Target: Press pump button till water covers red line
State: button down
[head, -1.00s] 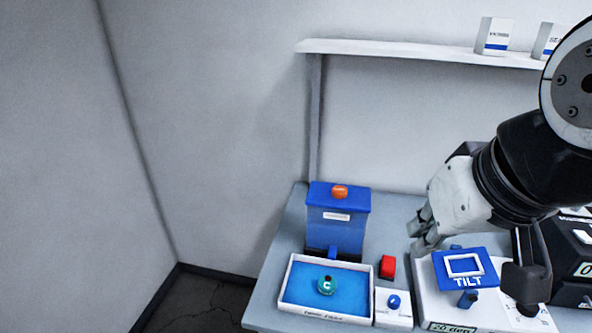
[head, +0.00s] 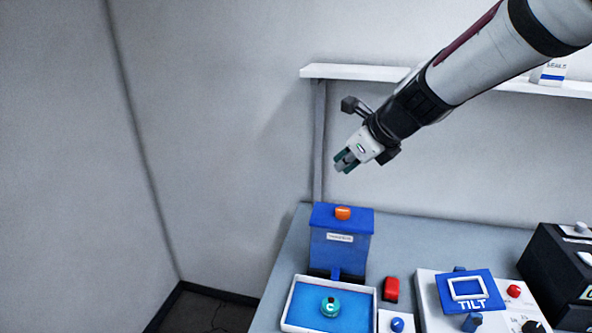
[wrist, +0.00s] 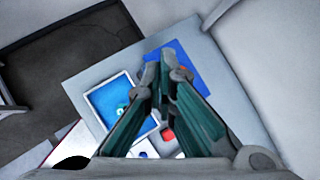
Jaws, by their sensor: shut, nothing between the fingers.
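A blue tank (head: 340,250) with a white label stands at the back left of the bench. An orange button (head: 343,213) sits on its lid. In front of it is a white-walled tray (head: 289,299) of blue water with a round teal piece (head: 330,305) marked C. My gripper (head: 343,163) is shut and empty, in the air above the orange button and clear of it. I cannot make out a red line.
A red block (head: 391,288) and a small box with a blue knob (head: 397,324) are right of the tray. A TILT device (head: 468,291) and a black instrument (head: 560,262) stand further right. A shelf (head: 340,71) runs along the wall behind my arm.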

jog(key=w+d+f+m, duration=0.2)
jog(key=w+f+m, duration=0.1)
jog(key=w+m, duration=0.2)
jog(key=w+d+f+m+t, duration=0.1)
jog(key=w+d+f+m, duration=0.2)
jog(key=w+m, duration=0.3)
jog(key=f+m, duration=0.1)
jog(key=m, duration=0.2)
jog(key=shift+f+h, duration=0.2)
jog(key=shift+h, duration=0.1)
jog(key=b, duration=0.7)
send_over(346, 210)
notch_tip(346, 210, down, 5)
jog(key=shift+w+f, duration=0.1)
jog(key=shift+w, duration=0.05)
jog(key=shift+s+f+b, duration=0.2)
jog(key=shift+f+b, duration=1.6)
jog(key=shift+b, duration=0.15)
jog(key=shift+f, duration=0.1)
jog(key=shift+f+b, duration=0.3)
jog(key=shift+b, duration=0.05)
